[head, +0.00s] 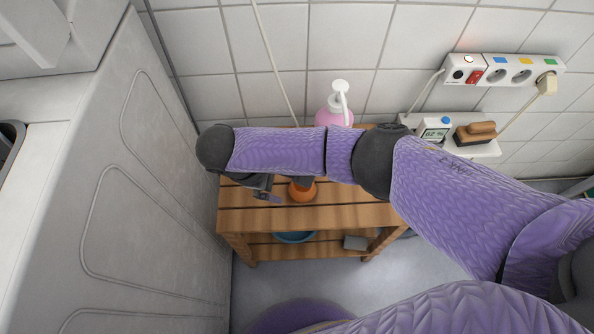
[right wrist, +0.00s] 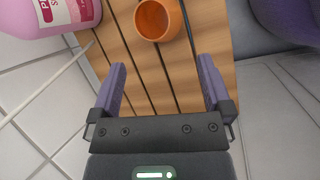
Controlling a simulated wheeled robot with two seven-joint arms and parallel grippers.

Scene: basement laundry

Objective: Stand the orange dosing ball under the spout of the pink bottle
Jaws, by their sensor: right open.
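The orange dosing ball (head: 302,192) stands on the slatted wooden table (head: 270,220). Its round open mouth faces up in the right wrist view (right wrist: 158,22). The pink bottle (head: 329,117) with a white pump top and spout (head: 341,92) is at the back of the table, mostly hidden behind my right arm; part of its label shows in the right wrist view (right wrist: 52,14). My right gripper (head: 267,192) is open and empty, low over the table left of the ball. In the right wrist view its fingers (right wrist: 162,75) point toward the ball, which is beyond the fingertips. My left gripper is not in view.
A white machine (head: 150,180) stands close on the left. A shelf with a display reading 62 % (head: 434,130) and a brush (head: 475,132) is on the wall at right, below a socket strip (head: 500,72). A blue bowl (head: 294,237) is on the lower shelf.

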